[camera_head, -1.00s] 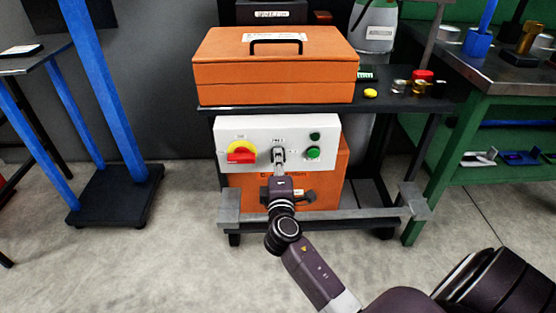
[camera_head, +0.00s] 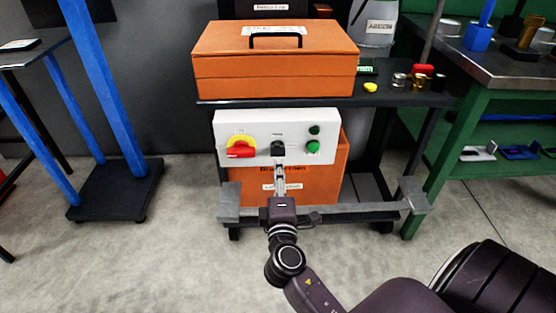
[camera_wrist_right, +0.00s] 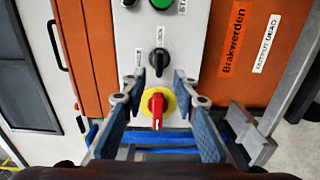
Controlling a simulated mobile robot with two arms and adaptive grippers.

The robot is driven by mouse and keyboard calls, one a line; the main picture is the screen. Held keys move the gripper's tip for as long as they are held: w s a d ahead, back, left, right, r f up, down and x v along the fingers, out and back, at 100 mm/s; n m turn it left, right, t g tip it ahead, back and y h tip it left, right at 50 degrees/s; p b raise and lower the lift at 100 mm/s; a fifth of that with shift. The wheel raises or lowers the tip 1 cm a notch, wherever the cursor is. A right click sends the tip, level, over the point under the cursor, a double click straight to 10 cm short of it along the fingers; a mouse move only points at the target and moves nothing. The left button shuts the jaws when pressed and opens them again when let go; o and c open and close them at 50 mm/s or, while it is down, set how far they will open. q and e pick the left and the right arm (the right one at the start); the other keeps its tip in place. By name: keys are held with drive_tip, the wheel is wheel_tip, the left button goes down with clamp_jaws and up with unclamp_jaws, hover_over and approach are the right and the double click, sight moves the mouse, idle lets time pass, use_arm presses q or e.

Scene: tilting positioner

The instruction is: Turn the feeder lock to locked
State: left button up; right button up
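The feeder lock appears to be the black knob (camera_head: 278,148) in the middle of the white panel (camera_head: 225,125). In the right wrist view the black knob (camera_wrist_right: 159,62) has its grip bar running up and down the picture, with small labels around it. My right gripper (camera_head: 280,168) is just below and in front of the knob in the head view. In the right wrist view my right gripper (camera_wrist_right: 159,78) is open, its fingers apart on either side of the knob's line, with nothing between them. Contact with the knob is not visible. My left gripper is out of view.
A red-and-yellow rotary switch (camera_head: 240,148) sits left of the knob, and green buttons (camera_head: 313,146) right of it. An orange case (camera_head: 225,75) stands on the cart above. A grey bar (camera_head: 345,215) crosses low in front. Green bench (camera_head: 425,160) at right.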

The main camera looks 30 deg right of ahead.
drive_tip(key=shift+v, duration=1.8)
